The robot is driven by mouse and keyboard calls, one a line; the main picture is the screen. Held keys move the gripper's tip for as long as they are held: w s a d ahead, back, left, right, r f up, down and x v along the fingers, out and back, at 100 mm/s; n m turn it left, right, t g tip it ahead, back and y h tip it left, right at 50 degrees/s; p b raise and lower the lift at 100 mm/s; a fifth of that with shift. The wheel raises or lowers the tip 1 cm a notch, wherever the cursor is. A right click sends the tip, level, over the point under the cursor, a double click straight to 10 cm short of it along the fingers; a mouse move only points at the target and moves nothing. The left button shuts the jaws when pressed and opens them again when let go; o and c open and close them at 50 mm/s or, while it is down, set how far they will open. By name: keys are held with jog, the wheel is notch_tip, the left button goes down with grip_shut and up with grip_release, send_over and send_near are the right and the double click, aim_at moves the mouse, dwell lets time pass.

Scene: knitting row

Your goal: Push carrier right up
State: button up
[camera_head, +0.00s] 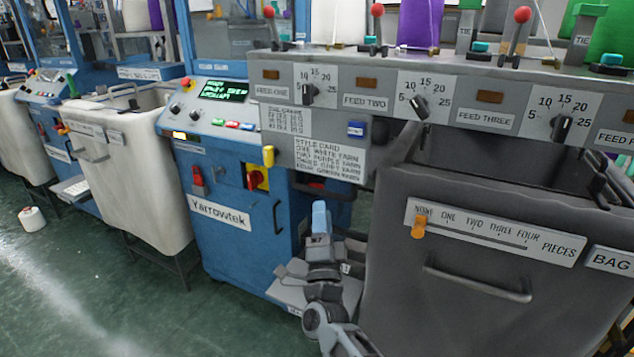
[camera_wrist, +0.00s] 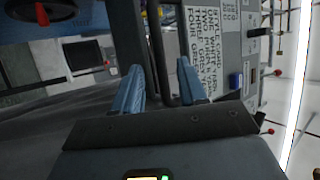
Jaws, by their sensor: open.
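No part in view is labelled carrier, and I cannot tell which part it is. My gripper (camera_head: 321,218) is low in front of the blue Yarrowtek machine (camera_head: 222,235), below the style card (camera_head: 325,158) and left of the grey bag bin. In the wrist view my gripper (camera_wrist: 159,88) is open, with two blue fingers apart. Dark bars (camera_wrist: 157,45) run between and beyond the fingers; I cannot tell whether they touch. The style card (camera_wrist: 196,50) shows sideways just beyond the right finger. Nothing is seen held.
The grey bin (camera_head: 470,310) with an orange slider (camera_head: 419,228) on its counter plate stands close at right. Above it, a feed panel (camera_head: 362,76) carries dials and red-knobbed levers (camera_head: 377,10). A white bin (camera_head: 135,185) stands left. The green floor (camera_head: 90,275) is open at front left.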

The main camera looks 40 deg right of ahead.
jog(key=x, duration=0.8)
jog(key=shift+w+p, duration=0.15)
jog(key=shift+p, duration=0.15)
jog(key=shift+d, duration=0.1)
grip_shut()
